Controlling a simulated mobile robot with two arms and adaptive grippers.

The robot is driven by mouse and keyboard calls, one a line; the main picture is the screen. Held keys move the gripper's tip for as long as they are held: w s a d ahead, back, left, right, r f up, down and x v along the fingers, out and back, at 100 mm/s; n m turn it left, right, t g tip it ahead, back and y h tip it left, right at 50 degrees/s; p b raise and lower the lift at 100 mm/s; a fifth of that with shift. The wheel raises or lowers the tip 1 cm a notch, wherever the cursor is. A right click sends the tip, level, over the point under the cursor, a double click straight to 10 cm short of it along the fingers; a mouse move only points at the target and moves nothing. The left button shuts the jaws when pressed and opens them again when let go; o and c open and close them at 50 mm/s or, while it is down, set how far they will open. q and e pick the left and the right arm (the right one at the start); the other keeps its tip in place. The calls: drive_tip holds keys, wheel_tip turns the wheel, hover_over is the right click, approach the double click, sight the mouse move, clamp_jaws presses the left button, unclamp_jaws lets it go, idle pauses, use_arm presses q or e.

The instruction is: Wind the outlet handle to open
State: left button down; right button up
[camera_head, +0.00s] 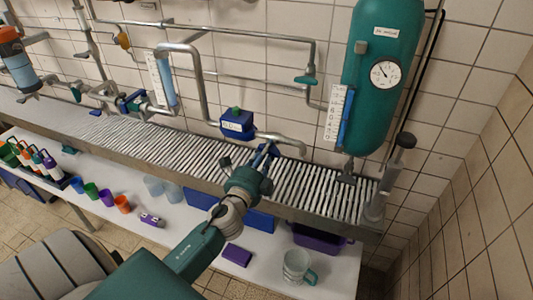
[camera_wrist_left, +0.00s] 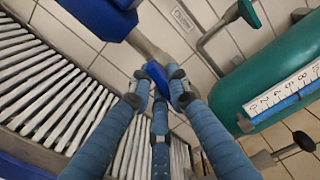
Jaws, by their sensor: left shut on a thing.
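The outlet handle (camera_head: 270,149) is a small blue lever on the grey pipe below the blue pump box (camera_head: 237,124), above the slatted grating. In the left wrist view the blue handle (camera_wrist_left: 156,74) sits between the fingertips, at the end of a grey pipe stub. My left gripper (camera_head: 262,163) reaches up from the bottom of the head view. In the wrist view its blue fingers (camera_wrist_left: 158,92) are closed in on the handle from both sides. The fingers hide part of the handle, and I cannot tell how far it is turned. My right gripper is not in view.
A green tank (camera_head: 378,110) with a gauge (camera_head: 385,74) hangs to the right. The slatted grating (camera_head: 170,148) runs along the wall. A white shelf below holds coloured cups, a purple crate (camera_head: 318,241) and a glass mug (camera_head: 296,266).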

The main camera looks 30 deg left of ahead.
use_arm(q)
drive_tip(key=shift+f+n, duration=0.15)
drive_tip(key=shift+n, duration=2.15)
drive_tip(key=c, duration=1.7)
unclamp_jaws()
drive_tip(key=shift+o, duration=0.2)
drive_tip(key=v, duration=1.2)
drive_tip(key=shift+d, duration=0.1)
